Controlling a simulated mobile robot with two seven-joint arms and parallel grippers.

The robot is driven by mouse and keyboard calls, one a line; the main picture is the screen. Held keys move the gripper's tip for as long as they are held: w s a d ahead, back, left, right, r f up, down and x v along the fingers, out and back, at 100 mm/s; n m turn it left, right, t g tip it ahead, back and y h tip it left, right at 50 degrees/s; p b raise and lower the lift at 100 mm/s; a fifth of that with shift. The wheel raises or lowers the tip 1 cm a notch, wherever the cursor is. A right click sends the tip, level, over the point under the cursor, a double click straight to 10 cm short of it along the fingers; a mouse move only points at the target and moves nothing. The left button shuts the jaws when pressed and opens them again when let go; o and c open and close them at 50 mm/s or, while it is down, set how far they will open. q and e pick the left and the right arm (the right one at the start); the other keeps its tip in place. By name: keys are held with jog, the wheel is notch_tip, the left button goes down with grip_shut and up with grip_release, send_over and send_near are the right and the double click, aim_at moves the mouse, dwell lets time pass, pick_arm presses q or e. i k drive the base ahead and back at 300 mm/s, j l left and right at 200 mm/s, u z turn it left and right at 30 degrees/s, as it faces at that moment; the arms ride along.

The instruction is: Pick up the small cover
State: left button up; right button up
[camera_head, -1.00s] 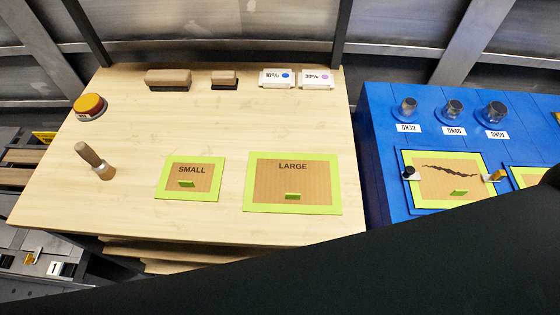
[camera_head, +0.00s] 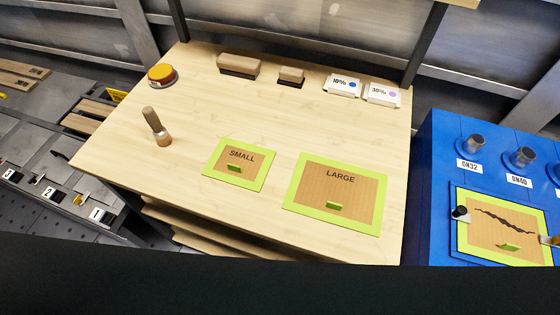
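The small cover (camera_head: 248,157) is a brown rectangle with a lime-green border, the word SMALL and a small green tab. It lies flat on the light wooden table (camera_head: 330,125), left of the larger cover. The large cover (camera_head: 349,191) has the same look and the word LARGE. Neither gripper shows in the view. A dark, featureless shape fills the bottom edge.
Two wooden-backed blocks (camera_head: 239,65) and white cartons (camera_head: 342,85) line the back. A blue bench (camera_head: 440,180) stands right, across a gap. Numbered slots lie at left.

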aim_at(244, 166)
jog(key=k+l+z, duration=0.2)
jog(key=k, duration=0.3)
jog(key=k+l+z, duration=0.15)
jog(key=k+l, duration=0.25)
jog(key=k, duration=0.05)
